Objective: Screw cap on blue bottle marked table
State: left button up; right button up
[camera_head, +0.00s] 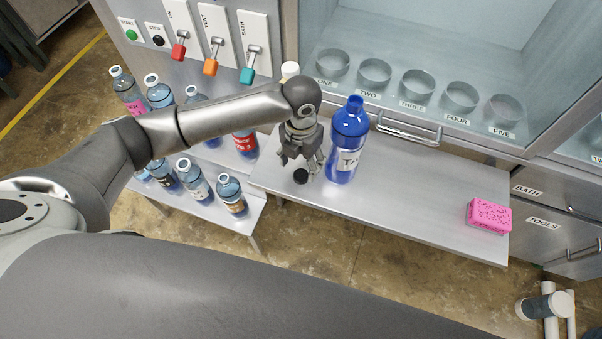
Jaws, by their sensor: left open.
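The blue bottle (346,141) stands upright on the metal table, with a white label whose visible letters start "TA". Its mouth at the top is open, with no cap on it. A small black cap (301,176) lies on the table to the left of the bottle. My left gripper (302,163) points down just above the black cap, beside the bottle. Its fingers are apart. Whether they touch the cap, I cannot tell. My right gripper does not show.
The metal table (420,195) is clear between the bottle and a pink sponge (489,215) at the right. Several bottles stand on a lower shelf (205,229) at the left. A drawer handle (409,130) sticks out behind the bottle, below a glass case with several round holders.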

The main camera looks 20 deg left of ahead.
aim_at(302, 173)
pick_arm(q)
notch_tip(302, 173, down, 5)
jog(key=shift+p, duration=0.6)
jog(key=c, duration=0.7)
